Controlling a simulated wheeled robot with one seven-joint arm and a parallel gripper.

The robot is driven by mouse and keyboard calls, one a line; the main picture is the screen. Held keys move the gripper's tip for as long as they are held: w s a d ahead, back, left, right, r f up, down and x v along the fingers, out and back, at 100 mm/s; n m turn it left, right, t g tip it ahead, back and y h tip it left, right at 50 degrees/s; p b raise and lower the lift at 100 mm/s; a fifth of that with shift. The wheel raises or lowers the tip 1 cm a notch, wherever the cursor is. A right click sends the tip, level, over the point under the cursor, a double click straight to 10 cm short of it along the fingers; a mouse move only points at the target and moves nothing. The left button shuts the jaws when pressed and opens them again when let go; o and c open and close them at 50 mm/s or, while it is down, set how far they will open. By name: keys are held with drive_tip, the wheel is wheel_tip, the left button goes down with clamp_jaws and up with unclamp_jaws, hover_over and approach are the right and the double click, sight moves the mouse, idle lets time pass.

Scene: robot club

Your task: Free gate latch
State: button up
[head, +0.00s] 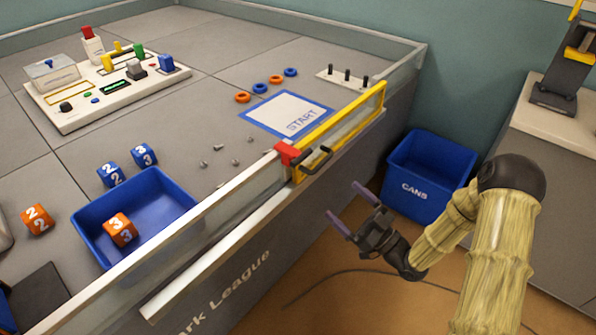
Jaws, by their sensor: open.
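The gate (345,122) is a yellow-framed clear panel in the near wall of the arena table, and it stands upright in line with the wall. A red latch block (289,154) sits at the gate's left end, where it meets the wall. A dark handle (317,160) is on the gate's outer face just right of the latch. My gripper (346,203) is open and empty, outside the table, below and to the right of the latch and handle. Its purple fingers point up and left, apart from the gate.
A blue CANS bin (424,177) stands on the floor beside my arm. A ledge (220,262) runs along the table's outer side. Inside lie a blue tray (165,213), number cubes, screws, rings and a START mat (270,122). A cable (340,273) lies on the floor.

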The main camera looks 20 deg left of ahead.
sight(298, 154)
drive_tip(key=shift+a+r, duration=0.1)
idle(0.3)
drive_tip(key=b+x, duration=0.1)
drive_tip(key=x, duration=1.6)
drive_tip(key=shift+a+r+b, duration=0.1)
drive_tip(key=shift+b, duration=0.25)
drive_tip(key=c, duration=1.3)
drive_tip(key=shift+c, duration=0.2)
